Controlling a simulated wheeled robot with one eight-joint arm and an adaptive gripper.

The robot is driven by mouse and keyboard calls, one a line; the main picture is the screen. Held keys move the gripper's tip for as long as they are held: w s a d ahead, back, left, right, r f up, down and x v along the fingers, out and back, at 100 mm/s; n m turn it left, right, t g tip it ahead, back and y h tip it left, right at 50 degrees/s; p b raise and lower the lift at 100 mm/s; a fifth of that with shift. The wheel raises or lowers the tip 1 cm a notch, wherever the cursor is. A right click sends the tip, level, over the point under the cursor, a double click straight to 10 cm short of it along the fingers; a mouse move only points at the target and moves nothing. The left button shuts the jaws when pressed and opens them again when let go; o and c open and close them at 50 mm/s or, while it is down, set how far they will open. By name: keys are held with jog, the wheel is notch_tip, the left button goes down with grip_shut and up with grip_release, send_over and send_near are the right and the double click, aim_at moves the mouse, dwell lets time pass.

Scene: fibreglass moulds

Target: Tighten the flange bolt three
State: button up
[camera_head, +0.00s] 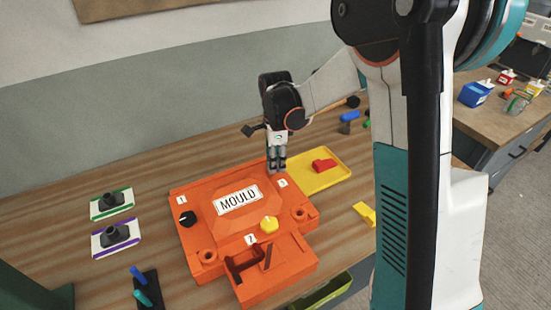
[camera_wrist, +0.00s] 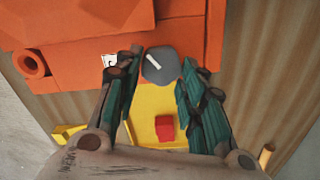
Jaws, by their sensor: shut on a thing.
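The orange mould (camera_head: 190,240) lies on the wooden bench, with a "MOULD" plate on top and number labels by its bolts. My gripper (camera_head: 277,167) points down at its back right corner, beside the label 3 (camera_head: 283,183). In the wrist view my gripper (camera_wrist: 160,82) has its fingers on either side of a round grey bolt head (camera_wrist: 154,74) with a white line on it. It is shut on this bolt, which is mostly hidden by the fingers in the head view.
A yellow tray (camera_head: 330,178) with a red block (camera_head: 324,166) lies right of the mould. A yellow piece (camera_head: 365,213) is near the bench's front edge. Two dark fittings on white plates (camera_head: 97,213) stand left. A dark holder with blue and teal handles (camera_head: 147,290) is front left.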

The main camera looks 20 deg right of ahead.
jog(key=shift+s+m, duration=0.1)
jog(key=shift+m, duration=2.1)
jog(key=o, duration=1)
jog(key=shift+o, duration=0.2)
jog(key=shift+r, duration=4)
